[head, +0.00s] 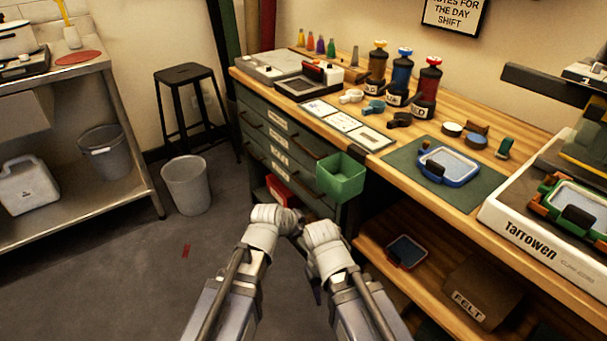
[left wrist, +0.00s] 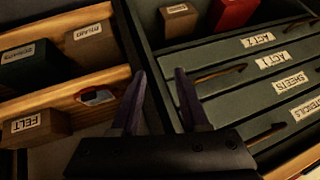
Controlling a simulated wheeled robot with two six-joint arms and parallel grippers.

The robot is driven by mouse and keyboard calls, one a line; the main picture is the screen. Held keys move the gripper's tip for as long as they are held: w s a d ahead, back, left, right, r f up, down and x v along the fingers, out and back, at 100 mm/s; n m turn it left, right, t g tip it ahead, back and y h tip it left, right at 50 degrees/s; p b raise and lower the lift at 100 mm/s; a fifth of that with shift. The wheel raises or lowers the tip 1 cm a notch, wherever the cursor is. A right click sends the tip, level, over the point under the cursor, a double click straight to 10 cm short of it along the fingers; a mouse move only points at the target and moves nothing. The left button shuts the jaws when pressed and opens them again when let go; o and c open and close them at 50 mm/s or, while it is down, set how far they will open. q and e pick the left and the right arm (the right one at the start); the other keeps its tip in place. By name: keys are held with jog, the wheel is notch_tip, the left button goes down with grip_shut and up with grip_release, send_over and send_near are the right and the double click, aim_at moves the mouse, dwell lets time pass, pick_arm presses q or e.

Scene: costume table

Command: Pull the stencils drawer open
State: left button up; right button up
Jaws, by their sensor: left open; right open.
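The stencils drawer is the top drawer of the dark green cabinet under the bench. Its front shows in the head view (head: 255,113) and at the lower right of the left wrist view (left wrist: 283,121), where its label reads upside down. A dark bar handle (left wrist: 266,135) shows by it. The drawer looks shut.
The sheets, act 1 and act 2 drawers lie below the stencils drawer. A green bin (head: 341,178) hangs at the bench edge near the cabinet's right end. A red box (head: 279,192) sits low in the cabinet. A grey bucket (head: 187,185) stands on the floor left.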

pick_arm(q)
jog(key=w+d+f+m+t+h+b, duration=0.1)
jog(key=w+d+f+m+t+b, duration=0.15)
jog(key=w+b, duration=0.2)
jog(key=m+t+y+b, duration=0.2)
jog(key=m+t, duration=0.3)
jog(key=t, duration=0.5)
send_near(304, 149)
jog(key=x, duration=0.3)
jog(key=shift+f+p+x, duration=0.15)
jog(key=shift+p+x, duration=0.15)
jog(key=shift+x, duration=1.7)
jog(key=shift+f+p+x, duration=0.1)
jog(key=shift+p+x, duration=0.2)
jog(key=shift+x, duration=1.65)
jog(key=shift+a, duration=0.1)
pick_arm(e)
notch_tip(304, 149, down, 8)
jog(key=shift+r, duration=0.15)
pick_arm(q)
grip_shut()
